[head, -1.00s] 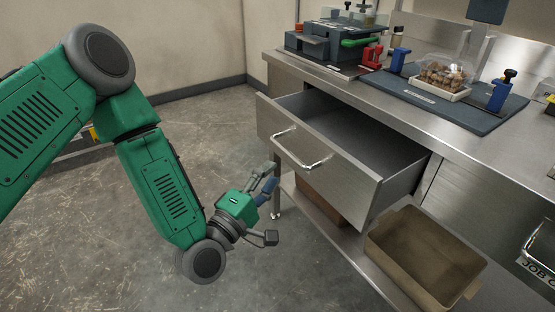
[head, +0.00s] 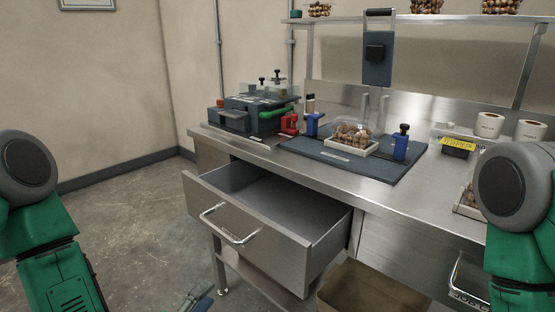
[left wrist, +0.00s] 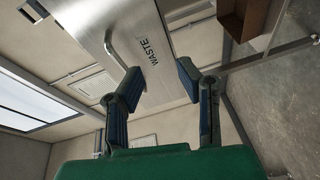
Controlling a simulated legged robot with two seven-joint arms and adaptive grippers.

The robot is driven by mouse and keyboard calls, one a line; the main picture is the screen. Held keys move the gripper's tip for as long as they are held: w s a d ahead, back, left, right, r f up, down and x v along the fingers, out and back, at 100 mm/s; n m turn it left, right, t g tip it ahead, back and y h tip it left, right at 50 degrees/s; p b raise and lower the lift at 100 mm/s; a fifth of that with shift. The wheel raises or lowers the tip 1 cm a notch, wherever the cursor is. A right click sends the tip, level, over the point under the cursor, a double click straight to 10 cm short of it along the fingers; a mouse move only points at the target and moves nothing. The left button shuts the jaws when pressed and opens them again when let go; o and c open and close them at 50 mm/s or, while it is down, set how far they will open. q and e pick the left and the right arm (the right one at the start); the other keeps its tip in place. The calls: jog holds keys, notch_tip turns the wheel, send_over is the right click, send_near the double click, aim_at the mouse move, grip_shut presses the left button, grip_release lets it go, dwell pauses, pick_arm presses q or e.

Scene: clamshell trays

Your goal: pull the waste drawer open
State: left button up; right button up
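The waste drawer (head: 270,233) is a steel drawer under the bench and stands well open. Its visible inside looks empty. Its bar handle (head: 230,225) is on the front panel. In the left wrist view the drawer front (left wrist: 165,38) bears the word WASTE, with the handle (left wrist: 120,50) beside it. My left gripper (left wrist: 160,76) is open, its two fingers apart with nothing between them, and clear of the handle. In the head view only part of the left gripper (head: 196,297) shows at the bottom edge, below the drawer. My right gripper is out of view.
A brown bin (head: 365,290) sits below the bench, right of the drawer. On the bench are a clear-lidded tray of brown items (head: 352,138) on a dark mat (head: 375,163) and a green-handled machine (head: 255,112). Floor left of the drawer is clear.

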pick_arm(q)
jog(key=s+a+f+m+g+y+p, duration=0.2)
jog(key=s+a+f+m+g+p, duration=0.1)
jog(key=s+f+m+g, duration=0.8)
jog(key=s+a+f+m+g+y, duration=0.1)
jog(key=s+a+g+y, duration=0.1)
jog(key=s+a, duration=0.2)
jog(key=s+a+f+m+g+y+p, duration=0.1)
jog(key=s+a, duration=0.3)
jog(key=s, duration=0.5)
jog(key=shift+a+f+g+y+p, duration=0.15)
jog(key=shift+g+y+p, duration=0.15)
jog(key=shift+g+y, duration=0.35)
jog(key=shift+h, duration=0.25)
